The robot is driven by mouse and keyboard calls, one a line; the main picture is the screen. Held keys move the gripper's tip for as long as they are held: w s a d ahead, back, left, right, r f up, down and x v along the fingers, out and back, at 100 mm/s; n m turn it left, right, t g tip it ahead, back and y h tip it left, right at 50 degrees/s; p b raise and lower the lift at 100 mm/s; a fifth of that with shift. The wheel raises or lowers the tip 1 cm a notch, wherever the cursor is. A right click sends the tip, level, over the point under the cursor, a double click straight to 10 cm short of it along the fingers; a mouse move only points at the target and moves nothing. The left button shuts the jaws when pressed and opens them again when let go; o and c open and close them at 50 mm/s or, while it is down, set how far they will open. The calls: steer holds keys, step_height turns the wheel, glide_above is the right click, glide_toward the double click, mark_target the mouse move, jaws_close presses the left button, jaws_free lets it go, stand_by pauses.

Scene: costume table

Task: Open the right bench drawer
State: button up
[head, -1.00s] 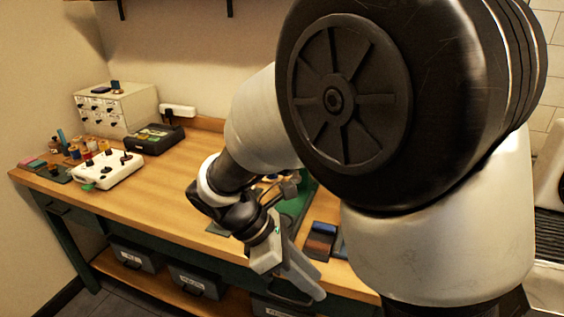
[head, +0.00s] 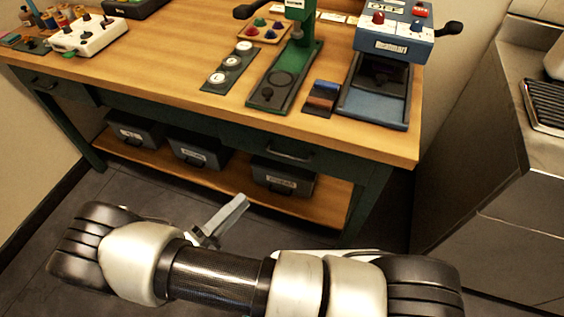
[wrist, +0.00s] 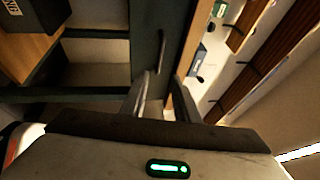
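The right bench drawer (head: 262,142) is a dark green front under the bench top, with a metal bar handle (head: 290,154). Its front looks flush with the bench frame. My gripper (head: 240,205) is in front of the bench, lower in the picture than the handle and apart from it. In the wrist view the drawer front (wrist: 145,55) runs upright in the picture, with the handle (wrist: 161,50) just beyond the fingertips. The fingers of my gripper (wrist: 162,85) are spread with nothing between them.
The wooden bench top (head: 180,70) carries a green press (head: 285,75), a blue machine (head: 385,50) and round dials (head: 232,65). Several grey bins (head: 200,148) stand on the lower shelf (head: 225,178). A left drawer (head: 50,88) has its own handle. A grey counter (head: 480,130) stands at the right.

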steer(key=x, duration=1.6)
steer(key=shift+w+d, duration=0.15)
steer(key=shift+d, duration=0.15)
steer(key=shift+r, duration=0.1)
steer(key=shift+c, duration=0.3)
jaws_close()
